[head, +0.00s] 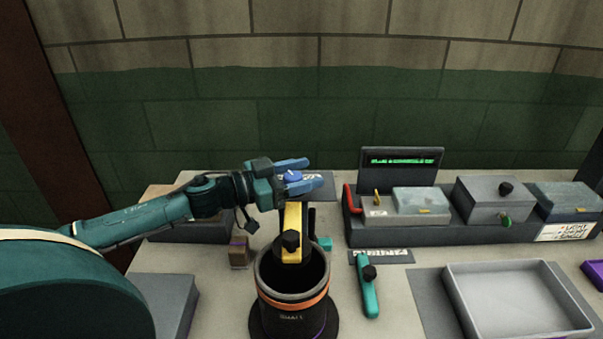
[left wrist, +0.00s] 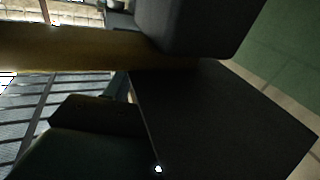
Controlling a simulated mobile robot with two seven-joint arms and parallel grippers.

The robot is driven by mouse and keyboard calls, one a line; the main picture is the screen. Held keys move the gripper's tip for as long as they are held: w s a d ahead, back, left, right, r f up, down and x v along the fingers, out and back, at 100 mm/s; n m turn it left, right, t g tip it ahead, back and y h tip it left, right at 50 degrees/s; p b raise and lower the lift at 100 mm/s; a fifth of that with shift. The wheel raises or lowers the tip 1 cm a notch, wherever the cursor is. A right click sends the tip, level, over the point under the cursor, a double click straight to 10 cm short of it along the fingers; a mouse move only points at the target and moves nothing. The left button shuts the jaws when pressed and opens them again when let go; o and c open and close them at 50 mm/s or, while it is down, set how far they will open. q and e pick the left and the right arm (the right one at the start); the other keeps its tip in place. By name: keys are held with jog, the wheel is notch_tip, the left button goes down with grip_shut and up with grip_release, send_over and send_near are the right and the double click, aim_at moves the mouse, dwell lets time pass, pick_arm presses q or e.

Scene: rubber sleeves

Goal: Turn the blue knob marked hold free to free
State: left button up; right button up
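The blue knob (head: 292,175) sits at the top of a yellow upright arm (head: 293,217) that rises from a round dark pot with an orange band (head: 290,301). My left gripper (head: 313,172) reaches in from the left, with one light blue finger on the far side of the knob and one on the near side. I cannot tell whether the fingers touch it. The lettering on the dark label plate (head: 318,193) behind is partly covered by the gripper. The left wrist view shows dark blocks and a yellow bar close up, with no knob visible. My right gripper is out of view.
A black knob (head: 291,240) sits low on the yellow arm. A teal handle (head: 367,286) lies right of the pot, near a grey tray (head: 455,300). A console with a green-lit screen (head: 401,161) and grey boxes (head: 493,199) stands at the back right. A small brown block (head: 239,252) stands left.

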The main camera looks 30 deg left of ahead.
pick_arm(q)
jog(key=c, duration=0.9)
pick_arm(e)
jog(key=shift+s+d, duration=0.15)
